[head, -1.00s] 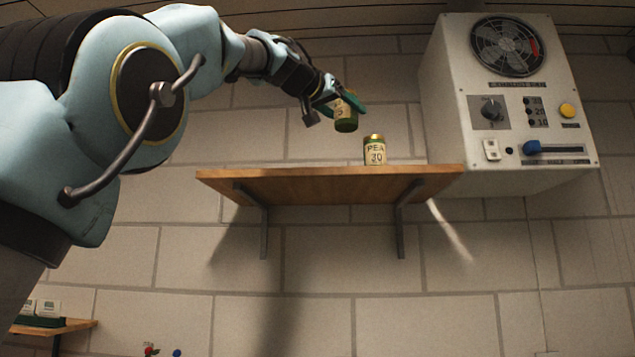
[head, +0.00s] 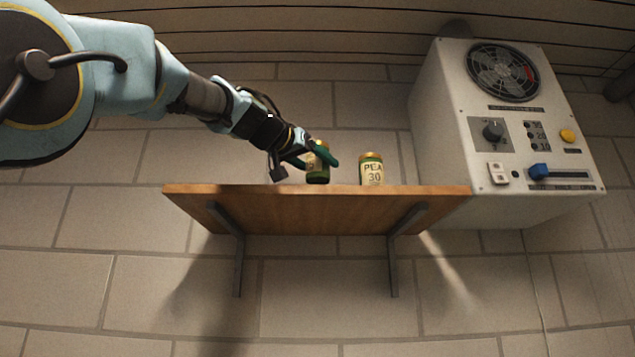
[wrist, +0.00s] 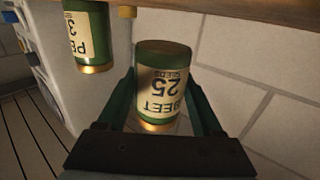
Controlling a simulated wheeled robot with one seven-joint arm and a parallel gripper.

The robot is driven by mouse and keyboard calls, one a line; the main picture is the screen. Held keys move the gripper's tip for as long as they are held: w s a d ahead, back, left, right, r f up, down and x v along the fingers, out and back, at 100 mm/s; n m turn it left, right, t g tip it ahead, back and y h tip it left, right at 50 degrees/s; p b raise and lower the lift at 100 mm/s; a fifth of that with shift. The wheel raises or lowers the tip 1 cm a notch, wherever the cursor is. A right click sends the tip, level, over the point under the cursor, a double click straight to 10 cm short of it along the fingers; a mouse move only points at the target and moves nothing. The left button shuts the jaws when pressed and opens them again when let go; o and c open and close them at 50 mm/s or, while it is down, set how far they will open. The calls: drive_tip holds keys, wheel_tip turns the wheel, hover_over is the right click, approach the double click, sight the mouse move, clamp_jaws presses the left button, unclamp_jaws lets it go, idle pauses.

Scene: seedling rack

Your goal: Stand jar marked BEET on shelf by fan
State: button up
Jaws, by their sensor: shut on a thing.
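The BEET jar (wrist: 160,85) is green with a cream label reading BEET 25 and a gold lid. It appears upside down in the wrist view, between the two green fingers. My gripper (head: 322,158) is shut on this jar (head: 318,166) in the head view. The jar is upright at the wooden shelf (head: 300,210), left of the PEA jar. Its base is close to the shelf top; I cannot tell whether it touches. The fan (head: 503,72) is in the white control box at the right.
The PEA 30 jar (head: 371,169) stands on the shelf right of my gripper, with a gap between; it also shows in the wrist view (wrist: 88,35). The white box (head: 455,120) stands beyond the shelf's right end. The shelf's left part looks clear.

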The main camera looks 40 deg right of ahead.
sight(311, 173)
drive_tip(key=shift+f, duration=1.65)
drive_tip(key=o, duration=1.4)
drive_tip(key=shift+o, duration=0.2)
drive_tip(key=b+v, duration=0.6)
drive_tip(key=v, duration=0.6)
